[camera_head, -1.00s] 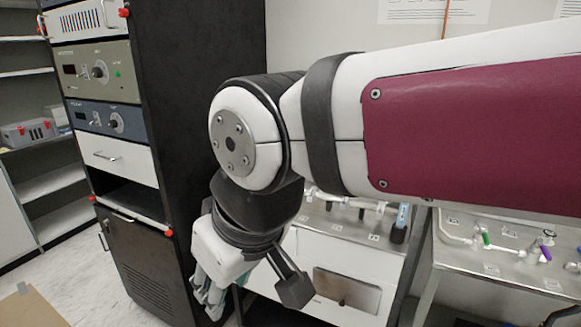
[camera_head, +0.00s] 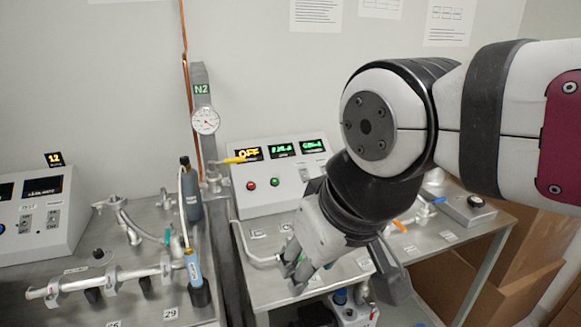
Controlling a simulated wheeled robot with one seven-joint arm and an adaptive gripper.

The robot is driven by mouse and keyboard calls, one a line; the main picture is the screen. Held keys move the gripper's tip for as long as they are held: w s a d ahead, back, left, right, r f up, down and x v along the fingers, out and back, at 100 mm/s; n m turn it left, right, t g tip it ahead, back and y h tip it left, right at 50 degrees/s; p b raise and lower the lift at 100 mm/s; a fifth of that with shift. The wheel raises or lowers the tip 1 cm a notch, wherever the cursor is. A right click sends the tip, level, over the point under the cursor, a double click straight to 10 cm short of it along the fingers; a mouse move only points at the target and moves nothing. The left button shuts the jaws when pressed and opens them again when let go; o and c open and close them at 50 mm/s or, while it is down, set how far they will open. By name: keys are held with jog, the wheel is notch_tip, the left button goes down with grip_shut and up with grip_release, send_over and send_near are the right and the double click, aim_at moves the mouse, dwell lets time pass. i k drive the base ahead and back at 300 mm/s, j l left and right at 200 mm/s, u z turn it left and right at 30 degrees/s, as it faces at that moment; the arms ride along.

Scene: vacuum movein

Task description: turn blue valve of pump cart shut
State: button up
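An orange handle (camera_head: 399,226) sits behind my wrist on the right. A yellow handle (camera_head: 234,160) is by the N2 post (camera_head: 202,92). Cardboard boxes (camera_head: 480,262) stand at the right.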

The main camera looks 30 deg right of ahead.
aim_at(426, 203)
jog(key=z, duration=1.45)
jog(key=i+l+u, duration=0.15)
jog(key=l, duration=0.2)
jog(key=i+l+u, duration=0.15)
jog(key=l, duration=0.2)
jog(key=i+l+u, duration=0.15)
jog(key=l, duration=0.2)
